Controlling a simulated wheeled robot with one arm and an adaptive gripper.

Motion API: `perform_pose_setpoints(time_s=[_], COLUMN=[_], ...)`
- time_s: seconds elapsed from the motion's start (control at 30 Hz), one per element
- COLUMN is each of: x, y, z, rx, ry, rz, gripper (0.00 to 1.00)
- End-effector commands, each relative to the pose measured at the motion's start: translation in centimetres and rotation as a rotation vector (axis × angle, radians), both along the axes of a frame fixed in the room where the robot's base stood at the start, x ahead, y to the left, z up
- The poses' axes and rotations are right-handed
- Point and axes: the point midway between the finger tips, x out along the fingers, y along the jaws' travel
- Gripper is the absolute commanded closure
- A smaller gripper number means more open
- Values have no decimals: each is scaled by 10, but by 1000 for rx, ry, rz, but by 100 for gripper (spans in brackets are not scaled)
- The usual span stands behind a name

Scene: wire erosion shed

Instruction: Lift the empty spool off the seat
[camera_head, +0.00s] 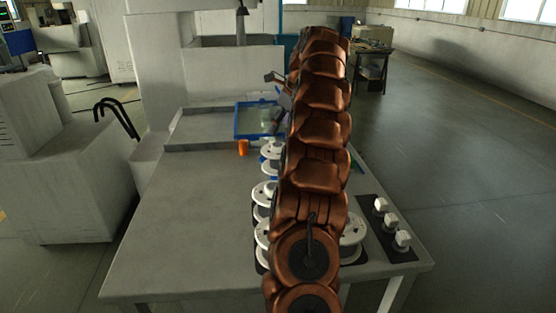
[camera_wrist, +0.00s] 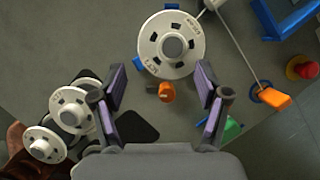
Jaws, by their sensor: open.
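A white flanged spool (camera_wrist: 188,62) with a grey hub lies ahead of my gripper (camera_wrist: 158,82) in the wrist view, seen from above. White spools stand in a column on the bench in the head view, the farthest one (camera_head: 268,148) beside an orange cylinder (camera_head: 242,147). I cannot tell from above whether the spool ahead of the fingers is empty. In the head view my gripper (camera_head: 278,80) is mostly hidden behind my arm.
Two other spools (camera_wrist: 76,116) sit at the lower left in the wrist view. A blue-rimmed tray (camera_head: 237,121) lies at the back of the bench (camera_head: 190,215). White knobbed parts (camera_head: 381,204) stand on a dark mat at the right. The bench's left side is clear.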

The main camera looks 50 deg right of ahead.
Motion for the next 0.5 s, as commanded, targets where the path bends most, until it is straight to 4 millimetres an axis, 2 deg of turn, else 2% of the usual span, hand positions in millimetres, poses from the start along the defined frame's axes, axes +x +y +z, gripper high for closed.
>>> perform_pose_setpoints(time_s=[0.13,0.5], x=[-3,3], y=[-13,-13], z=[-3,-20], rx=[7,10], ry=[-2,-2], rz=[-53,-59], gripper=[26,26])
